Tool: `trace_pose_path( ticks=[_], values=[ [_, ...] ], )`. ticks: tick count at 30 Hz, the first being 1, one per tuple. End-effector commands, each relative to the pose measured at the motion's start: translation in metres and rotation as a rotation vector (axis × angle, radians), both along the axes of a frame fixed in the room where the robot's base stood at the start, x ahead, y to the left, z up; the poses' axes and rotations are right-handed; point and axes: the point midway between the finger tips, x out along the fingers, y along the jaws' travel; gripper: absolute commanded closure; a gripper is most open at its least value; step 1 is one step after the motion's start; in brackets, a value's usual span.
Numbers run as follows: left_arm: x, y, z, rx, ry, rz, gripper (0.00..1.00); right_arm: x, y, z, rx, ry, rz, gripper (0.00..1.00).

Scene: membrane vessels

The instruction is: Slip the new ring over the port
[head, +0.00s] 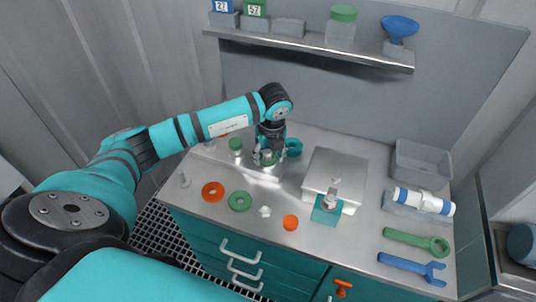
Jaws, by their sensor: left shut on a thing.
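My left gripper (267,160) points down at the back middle of the bench. It is shut on a small green part, largely hidden by the fingers, so I cannot tell its full shape. A pale metal block (262,175) shows just below the gripper; I cannot tell whether the green part touches it. An orange ring (206,191) and a green ring (232,204) lie flat, side by side, at the front left of the bench. I cannot make out which thing is the port. My right gripper is not in view.
A square metal box (332,172) with a teal piece (326,212) in front stands right of the gripper. A teal round part (294,147) is behind it. A green wrench (410,238), a blue wrench (405,265) and a grey bin (421,165) are at right. A shelf (310,44) overhangs the back.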

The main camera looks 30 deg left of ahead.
Motion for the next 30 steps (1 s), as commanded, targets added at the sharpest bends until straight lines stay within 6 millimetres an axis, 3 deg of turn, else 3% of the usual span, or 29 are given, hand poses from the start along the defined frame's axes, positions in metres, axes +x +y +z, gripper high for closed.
trace_pose_path(
  ticks=[8, 9, 14, 23, 30],
  values=[
    [0.0, 0.0, -0.002, 0.0, 0.001, 0.0, 0.67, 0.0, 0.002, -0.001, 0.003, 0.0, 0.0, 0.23],
    [0.0, 0.0, -0.002, 0.0, 0.001, 0.0, 0.45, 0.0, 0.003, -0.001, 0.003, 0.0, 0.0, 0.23],
    [0.0, 0.0, -0.002, 0.0, 0.001, 0.0, 0.24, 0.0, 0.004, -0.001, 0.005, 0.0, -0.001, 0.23],
    [0.0, 0.0, 0.0, 0.0, 0.0, 0.0, 0.23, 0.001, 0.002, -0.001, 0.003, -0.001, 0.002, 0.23],
    [-0.002, -0.004, 0.033, 0.001, -0.005, -0.002, 0.23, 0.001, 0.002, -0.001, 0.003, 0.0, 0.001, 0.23]
  ],
)
